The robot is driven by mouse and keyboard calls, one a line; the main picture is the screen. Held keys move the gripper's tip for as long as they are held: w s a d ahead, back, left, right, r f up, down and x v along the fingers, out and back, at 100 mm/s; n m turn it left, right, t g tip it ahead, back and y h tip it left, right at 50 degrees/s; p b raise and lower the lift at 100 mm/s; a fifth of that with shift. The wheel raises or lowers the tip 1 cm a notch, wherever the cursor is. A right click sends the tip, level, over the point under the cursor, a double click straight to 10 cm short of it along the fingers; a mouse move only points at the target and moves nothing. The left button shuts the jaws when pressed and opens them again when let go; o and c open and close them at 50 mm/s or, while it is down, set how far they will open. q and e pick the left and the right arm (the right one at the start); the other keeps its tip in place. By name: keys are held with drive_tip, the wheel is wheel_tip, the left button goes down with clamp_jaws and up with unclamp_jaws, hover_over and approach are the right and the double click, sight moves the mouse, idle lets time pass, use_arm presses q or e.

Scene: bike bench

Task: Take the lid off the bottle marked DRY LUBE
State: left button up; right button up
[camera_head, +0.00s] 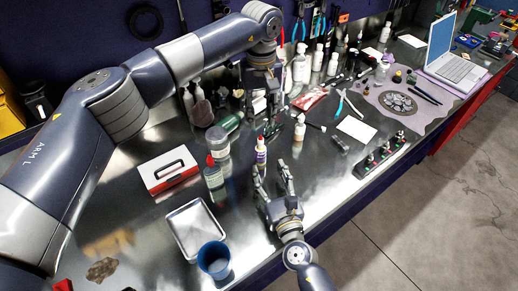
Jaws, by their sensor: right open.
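No label is readable at this size, so I cannot tell which bottle is marked DRY LUBE. A small white bottle with a purple and yellow band (261,153) stands upright near the middle of the bench. My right gripper (272,172) is open, its fingers pointing toward the back, just in front of this bottle; no contact is clear. My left gripper (268,127) points down just behind and above it; its fingers are dark against clutter, and I cannot tell their opening. A red-capped bottle (214,175) and a white bottle (299,130) stand to either side.
A red and white box (166,170), a metal tray (197,228) and a blue cup (214,260) occupy the front left. A green bottle (229,124) lies behind. A rack of small items (378,158) stands right. Several bottles and tools crowd the back.

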sight(262, 154)
drive_tip(key=x, duration=0.9)
drive_tip(key=shift+w, duration=0.1)
drive_tip(key=shift+c, duration=0.6)
clamp_jaws()
